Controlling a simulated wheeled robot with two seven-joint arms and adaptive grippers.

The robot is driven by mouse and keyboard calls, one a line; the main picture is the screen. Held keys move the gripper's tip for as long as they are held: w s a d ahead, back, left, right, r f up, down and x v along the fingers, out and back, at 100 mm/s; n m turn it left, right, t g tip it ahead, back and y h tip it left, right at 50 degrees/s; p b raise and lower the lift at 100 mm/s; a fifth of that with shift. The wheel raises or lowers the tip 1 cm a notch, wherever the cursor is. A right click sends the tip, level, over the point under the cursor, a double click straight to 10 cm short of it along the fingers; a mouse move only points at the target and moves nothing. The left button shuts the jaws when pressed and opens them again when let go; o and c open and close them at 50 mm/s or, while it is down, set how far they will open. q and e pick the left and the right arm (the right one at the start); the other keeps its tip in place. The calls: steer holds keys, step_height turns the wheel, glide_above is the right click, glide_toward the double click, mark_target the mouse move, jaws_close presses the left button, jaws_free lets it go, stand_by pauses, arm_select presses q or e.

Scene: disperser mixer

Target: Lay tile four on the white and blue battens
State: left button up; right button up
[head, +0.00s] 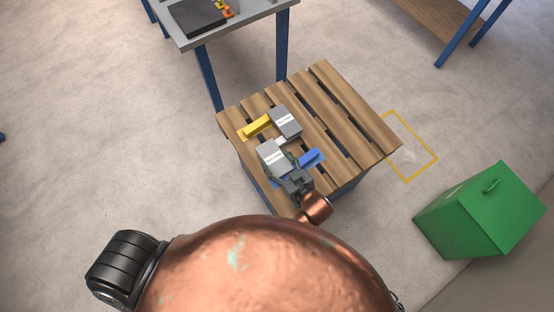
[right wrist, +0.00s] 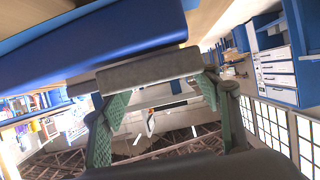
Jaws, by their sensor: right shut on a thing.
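The grey tile with a white label (head: 273,157) is near the front of the slatted wooden top in the head view; its label is too small to read. It spans from the white batten (head: 281,141) to the blue batten (head: 311,158), and I cannot tell whether it rests on both. My right gripper (head: 290,180) is shut on this tile's near edge. In the right wrist view, the grey tile edge (right wrist: 150,70) shows between the green-padded fingers, close to the blue batten (right wrist: 110,42). My left gripper is not in view.
A second labelled grey tile (head: 286,121) lies behind, beside the yellow batten (head: 255,127). The slatted wooden top (head: 340,105) is clear at right. A green bin (head: 480,215) stands on the floor at right. A grey workbench (head: 240,25) stands behind.

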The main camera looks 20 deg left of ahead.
steer(key=shift+f, duration=0.1)
steer(key=o, duration=1.8)
steer(key=shift+f, duration=0.15)
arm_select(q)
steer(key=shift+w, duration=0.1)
arm_select(e)
steer(key=shift+r, duration=0.2)
steer(key=shift+s+d+r, duration=0.15)
steer(key=shift+d, duration=0.15)
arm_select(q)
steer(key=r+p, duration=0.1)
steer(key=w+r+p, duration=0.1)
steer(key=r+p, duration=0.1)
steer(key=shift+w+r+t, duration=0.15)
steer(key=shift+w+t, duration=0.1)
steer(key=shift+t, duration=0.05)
arm_select(e)
steer(key=v, duration=1.1)
steer(key=shift+r, duration=0.2)
steer(key=shift+s, duration=0.1)
